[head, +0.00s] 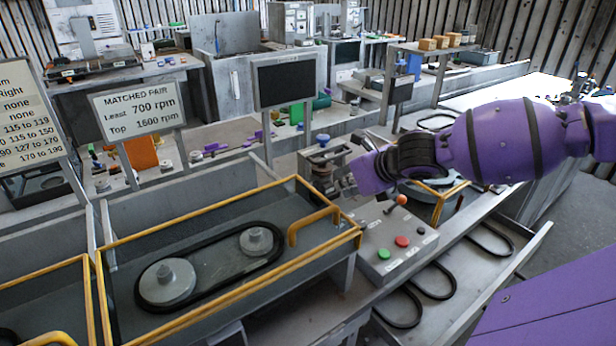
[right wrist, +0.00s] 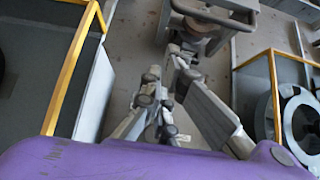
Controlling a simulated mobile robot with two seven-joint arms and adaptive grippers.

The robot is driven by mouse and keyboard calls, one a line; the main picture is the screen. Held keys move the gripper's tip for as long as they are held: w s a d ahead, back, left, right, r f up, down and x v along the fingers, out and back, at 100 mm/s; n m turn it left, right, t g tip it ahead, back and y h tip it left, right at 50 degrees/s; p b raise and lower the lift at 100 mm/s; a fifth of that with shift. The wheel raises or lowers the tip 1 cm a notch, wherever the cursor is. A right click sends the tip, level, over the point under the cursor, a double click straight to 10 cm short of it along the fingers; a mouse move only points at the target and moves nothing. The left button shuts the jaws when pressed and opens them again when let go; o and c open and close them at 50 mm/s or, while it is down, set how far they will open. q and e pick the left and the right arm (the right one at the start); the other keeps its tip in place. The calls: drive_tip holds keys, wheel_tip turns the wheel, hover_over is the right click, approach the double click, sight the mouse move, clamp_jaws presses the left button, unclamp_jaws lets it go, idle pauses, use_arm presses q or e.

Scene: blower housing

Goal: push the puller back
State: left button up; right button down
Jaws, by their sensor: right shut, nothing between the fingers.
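A grey metal device with a blue knob on top (head: 325,152), which looks like the puller, stands between two yellow-framed bays. It also shows at the top of the right wrist view (right wrist: 212,22). My right gripper (head: 347,186) comes in from the right and is close in front of the device, partly covering its lower part. In the right wrist view my right gripper (right wrist: 168,62) is shut and empty, its fingers pointing toward the device's base. I cannot tell whether they touch it. My left gripper is not in view.
A yellow-framed bay (head: 200,234) with a black belt around two grey pulleys is left of the device. Another yellow-framed bay (head: 437,205) is right of it. A control box (head: 397,250) with an orange-topped lever and green and red buttons sits in front. Several belts lie on the lower shelf.

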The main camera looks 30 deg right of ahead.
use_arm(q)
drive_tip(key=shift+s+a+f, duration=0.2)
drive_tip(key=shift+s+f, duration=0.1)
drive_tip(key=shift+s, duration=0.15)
use_arm(e)
drive_tip(key=w+r+x, duration=0.1)
drive_tip(key=x, duration=1.1)
drive_tip(key=shift+w+a+r, duration=0.15)
drive_tip(key=shift+w+r, duration=0.2)
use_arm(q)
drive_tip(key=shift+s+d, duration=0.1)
